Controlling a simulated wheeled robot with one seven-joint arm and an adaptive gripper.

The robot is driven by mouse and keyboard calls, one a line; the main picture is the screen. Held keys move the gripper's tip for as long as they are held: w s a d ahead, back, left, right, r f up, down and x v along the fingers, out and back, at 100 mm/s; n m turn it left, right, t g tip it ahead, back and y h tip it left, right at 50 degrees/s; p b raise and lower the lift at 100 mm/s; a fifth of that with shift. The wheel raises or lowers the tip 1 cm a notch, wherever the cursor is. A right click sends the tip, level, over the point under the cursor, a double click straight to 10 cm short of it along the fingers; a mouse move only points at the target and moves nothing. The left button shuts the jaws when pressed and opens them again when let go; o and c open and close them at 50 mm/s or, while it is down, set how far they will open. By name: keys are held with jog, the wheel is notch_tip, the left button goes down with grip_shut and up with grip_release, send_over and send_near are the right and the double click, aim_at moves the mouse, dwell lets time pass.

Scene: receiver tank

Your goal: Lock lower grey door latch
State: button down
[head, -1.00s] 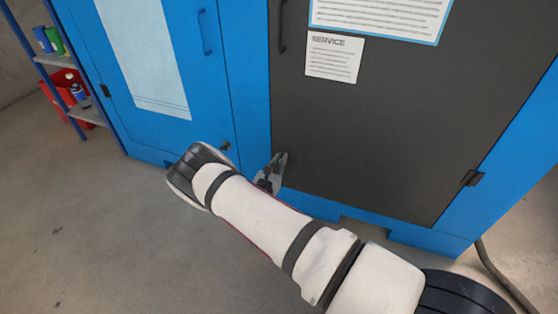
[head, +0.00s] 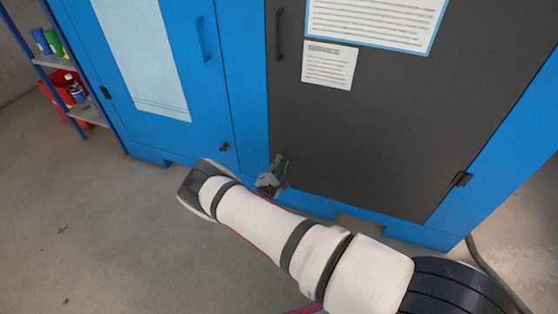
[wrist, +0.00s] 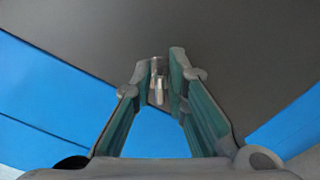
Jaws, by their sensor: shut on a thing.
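The grey door (head: 390,110) is flush in the blue cabinet front in the head view. My gripper (head: 277,168) is at its lower left edge, partly hidden by my arm. In the wrist view my gripper (wrist: 159,75) has its two fingers around a small metallic latch (wrist: 157,82) near the border of the grey door (wrist: 230,40) and the blue frame. The gripper is shut on the latch. The latch is hidden behind the gripper in the head view, and its exact turn is hard to tell.
A blue door (head: 170,70) with its own small dark latch (head: 224,147) is to the left. A dark handle (head: 279,35) is higher on the grey door. A shelf (head: 85,112) with containers stands at far left. The concrete floor (head: 90,220) in front is clear.

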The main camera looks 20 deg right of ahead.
jog(key=m+p, duration=0.1)
jog(key=m, duration=0.1)
jog(key=m+p, duration=0.1)
jog(key=m, duration=0.1)
jog(key=m+p, duration=0.1)
jog(key=m, duration=0.1)
jog(key=shift+f, duration=0.3)
jog(key=shift+m, duration=0.3)
jog(key=c, duration=1.7)
grip_release()
jog(key=v, duration=1.2)
